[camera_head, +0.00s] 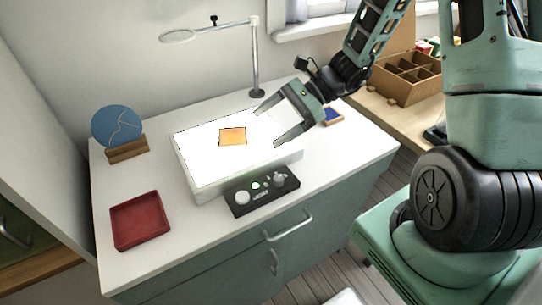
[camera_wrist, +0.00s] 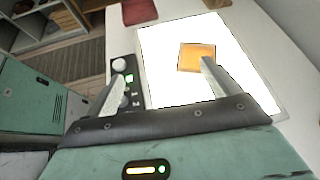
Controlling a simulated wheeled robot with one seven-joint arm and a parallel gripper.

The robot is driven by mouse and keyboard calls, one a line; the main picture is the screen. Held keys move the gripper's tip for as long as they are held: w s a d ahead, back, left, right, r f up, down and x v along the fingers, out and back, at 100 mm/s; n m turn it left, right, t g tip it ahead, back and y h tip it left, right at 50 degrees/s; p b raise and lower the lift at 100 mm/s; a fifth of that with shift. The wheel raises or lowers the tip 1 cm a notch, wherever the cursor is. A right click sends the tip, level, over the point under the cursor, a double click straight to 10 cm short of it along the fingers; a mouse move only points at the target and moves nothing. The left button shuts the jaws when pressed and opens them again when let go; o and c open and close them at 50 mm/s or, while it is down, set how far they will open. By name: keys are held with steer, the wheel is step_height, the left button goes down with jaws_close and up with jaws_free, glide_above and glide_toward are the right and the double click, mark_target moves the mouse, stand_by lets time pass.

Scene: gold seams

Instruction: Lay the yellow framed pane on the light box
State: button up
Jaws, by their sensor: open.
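The yellow framed pane (camera_head: 233,137) lies flat on the lit white top of the light box (camera_head: 195,165), near its middle. It shows orange-yellow with a thin dark frame. In the wrist view the pane (camera_wrist: 190,56) lies on the bright surface of the light box (camera_wrist: 165,85), and one fingertip overlaps its lower right corner in the picture. My gripper (camera_head: 264,127) is open and empty, to the right of the pane and over the right part of the light box. I cannot tell its exact height above the surface.
A black control panel (camera_head: 262,190) sits at the light box's front edge. A red tray (camera_head: 140,220) is at front left, and a blue disc (camera_head: 117,127) stands in a wooden holder behind it. A lamp (camera_head: 254,60) stands at the back. A blue pane (camera_head: 331,117) lies right of the box.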

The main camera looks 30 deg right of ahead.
steer(key=s+a+r+n+h, duration=0.2)
steer(key=s+a+n+h, duration=0.2)
steer(key=s+n, duration=0.2)
steer(key=s+a+r+n+g+h, duration=0.1)
steer(key=s+a+r+n+h, duration=0.1)
steer(key=s+n, duration=0.5)
steer(key=s+a+r+n+g+h, duration=0.1)
steer(key=s+a+n+h, duration=0.4)
steer(key=n, duration=0.8)
steer(key=shift+s+a+r+h, duration=0.3)
steer(key=shift+s+a+r, duration=0.45)
steer(key=shift+s+a, duration=0.35)
steer(key=shift+d, duration=0.1)
step_height(320, 180, up, 3)
steer(key=shift+f+p, duration=0.2)
steer(key=shift+p, duration=1.05)
